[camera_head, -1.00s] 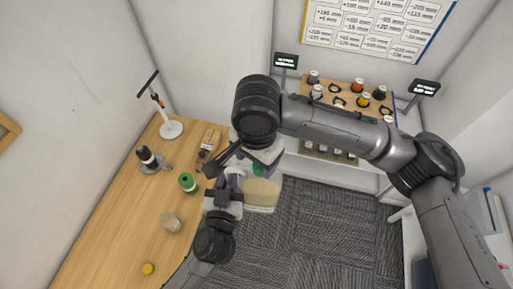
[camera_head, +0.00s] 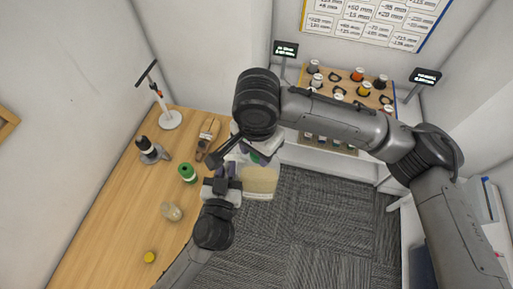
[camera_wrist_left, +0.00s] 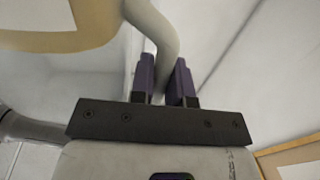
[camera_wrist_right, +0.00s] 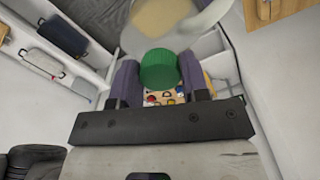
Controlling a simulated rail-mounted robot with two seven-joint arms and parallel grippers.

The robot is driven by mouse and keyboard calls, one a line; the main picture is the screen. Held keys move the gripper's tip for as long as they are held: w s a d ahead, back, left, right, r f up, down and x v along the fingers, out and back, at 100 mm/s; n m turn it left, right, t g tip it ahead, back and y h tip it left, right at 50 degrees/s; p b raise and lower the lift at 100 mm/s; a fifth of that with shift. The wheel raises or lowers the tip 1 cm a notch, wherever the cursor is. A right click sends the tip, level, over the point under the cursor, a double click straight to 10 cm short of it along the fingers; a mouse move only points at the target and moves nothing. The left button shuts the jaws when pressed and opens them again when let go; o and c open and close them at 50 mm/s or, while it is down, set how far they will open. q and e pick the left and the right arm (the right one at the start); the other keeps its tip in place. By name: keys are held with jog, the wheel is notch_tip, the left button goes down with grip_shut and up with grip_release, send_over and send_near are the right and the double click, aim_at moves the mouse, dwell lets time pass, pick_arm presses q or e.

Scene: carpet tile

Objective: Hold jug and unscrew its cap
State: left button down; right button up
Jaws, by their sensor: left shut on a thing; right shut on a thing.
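The jug (camera_head: 258,181) is pale and translucent, with tan contents, and is held up off the table. My left gripper (camera_head: 228,172) is shut on its curved handle (camera_wrist_left: 157,35), which passes between the purple fingers in the left wrist view. The jug's green cap (camera_wrist_right: 159,69) sits between the purple fingers of my right gripper (camera_wrist_right: 160,83), which is shut on it. The pale jug body (camera_wrist_right: 162,14) shows just beyond the cap. In the head view my right wrist and gripper partly hide the jug's top. I cannot tell how far the cap is turned.
The wooden table (camera_head: 115,220) at left bears a green-topped container (camera_head: 187,173), a beige item (camera_head: 171,211), a yellow item (camera_head: 150,257) and a white stand (camera_head: 170,120). A board of small jars (camera_head: 348,92) stands at the back. Carpet (camera_head: 310,225) lies open below the jug.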

jog(key=shift+a, duration=0.25)
jog(key=shift+c, duration=0.4)
jog(key=n, duration=0.3)
jog(key=shift+s, duration=0.1)
jog(key=n, duration=0.4)
jog(key=shift+s+d+n, duration=0.1)
jog(key=shift+n, duration=0.2)
jog(key=n, duration=0.3)
jog(key=shift+d+n, duration=0.1)
jog(key=shift+n, duration=0.3)
jog(key=n, duration=0.4)
jog(key=shift+d, duration=0.1)
jog(key=n, duration=0.4)
jog(key=shift+d, duration=0.1)
jog(key=n, duration=0.3)
jog(key=shift+d+n, duration=0.1)
jog(key=shift+n, duration=0.3)
jog(key=n, duration=0.4)
jog(key=shift+w, duration=0.2)
jog(key=n, duration=0.4)
jog(key=shift+w+r, duration=0.1)
jog(key=n, duration=0.6)
jog(key=shift+w, duration=0.2)
jog(key=n, duration=0.6)
jog(key=shift+w, duration=0.1)
jog(key=n, duration=0.6)
jog(key=shift+a, duration=0.25)
jog(key=n, duration=0.5)
jog(key=shift+a+n, duration=0.15)
jog(key=shift+n, duration=0.15)
